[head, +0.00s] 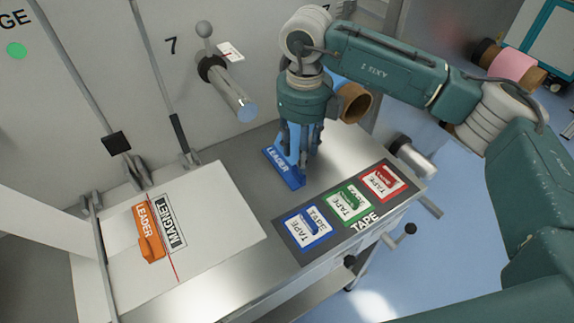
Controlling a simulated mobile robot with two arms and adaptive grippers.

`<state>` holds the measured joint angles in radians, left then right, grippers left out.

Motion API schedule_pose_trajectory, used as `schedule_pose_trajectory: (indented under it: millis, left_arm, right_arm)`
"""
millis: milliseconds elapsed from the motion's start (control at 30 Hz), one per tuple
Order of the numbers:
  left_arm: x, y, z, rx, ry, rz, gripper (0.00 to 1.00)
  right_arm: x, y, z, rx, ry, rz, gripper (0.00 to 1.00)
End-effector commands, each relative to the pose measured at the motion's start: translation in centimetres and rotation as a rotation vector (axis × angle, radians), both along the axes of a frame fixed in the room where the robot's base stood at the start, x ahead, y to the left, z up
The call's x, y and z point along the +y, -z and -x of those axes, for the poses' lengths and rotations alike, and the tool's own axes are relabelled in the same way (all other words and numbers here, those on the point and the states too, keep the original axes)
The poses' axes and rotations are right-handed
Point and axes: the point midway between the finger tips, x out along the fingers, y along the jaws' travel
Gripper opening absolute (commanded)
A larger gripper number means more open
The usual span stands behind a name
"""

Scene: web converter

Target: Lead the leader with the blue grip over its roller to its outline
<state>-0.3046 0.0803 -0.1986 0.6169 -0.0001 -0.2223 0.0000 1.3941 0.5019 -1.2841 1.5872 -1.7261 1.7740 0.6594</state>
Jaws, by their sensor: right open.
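The blue leader (272,160), labelled LEADER, lies at the back of the metal table, partly hidden by my right gripper. My right gripper (302,152) points down over its right part, fingers open; whether they touch it I cannot tell. A light blue strip also shows between and behind the fingers. A metal roller (235,98) sticks out of the panel near the number 7. My left gripper is not in view.
A dark tape board (288,232) with blue, green and red tape pads lies at the table's front right. A brown core (355,103) stands behind my right gripper. Levers (178,135) stand along the panel at left. Bare metal lies between plate and board.

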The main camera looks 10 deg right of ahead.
Motion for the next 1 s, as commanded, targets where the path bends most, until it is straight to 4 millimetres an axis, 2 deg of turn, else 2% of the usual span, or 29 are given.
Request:
schedule_pose_trajectory:
  millis: [100,167,267,367,500,600,767,833,1000]
  left_arm:
    - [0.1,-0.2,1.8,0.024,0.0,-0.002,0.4]
    - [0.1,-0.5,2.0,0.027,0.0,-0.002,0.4]
    - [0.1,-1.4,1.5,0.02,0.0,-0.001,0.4]
    - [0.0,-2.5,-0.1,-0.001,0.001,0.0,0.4]
    - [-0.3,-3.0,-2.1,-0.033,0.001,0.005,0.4]
    - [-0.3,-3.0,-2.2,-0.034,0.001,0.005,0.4]
    - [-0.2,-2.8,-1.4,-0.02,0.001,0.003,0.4]
    - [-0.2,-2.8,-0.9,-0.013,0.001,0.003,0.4]
    - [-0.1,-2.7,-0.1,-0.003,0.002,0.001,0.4]
  right_arm:
    - [0.0,0.9,0.0,0.001,-0.001,-0.002,0.43]
    - [0.1,1.2,0.1,0.002,-0.001,-0.001,0.43]
    - [0.3,2.3,0.4,0.004,-0.002,0.0,0.43]
    - [0.7,3.8,0.7,0.005,-0.002,-0.001,0.43]
    - [0.6,5.6,0.5,0.003,0.0,-0.001,0.43]
    - [0.6,6.2,0.5,0.0,-0.001,-0.002,0.43]
    - [0.6,6.3,0.5,0.0,-0.001,-0.002,0.43]
    - [0.6,6.2,0.5,0.0,-0.001,-0.002,0.35]
    - [0.6,6.2,0.5,0.0,-0.001,-0.002,0.01]
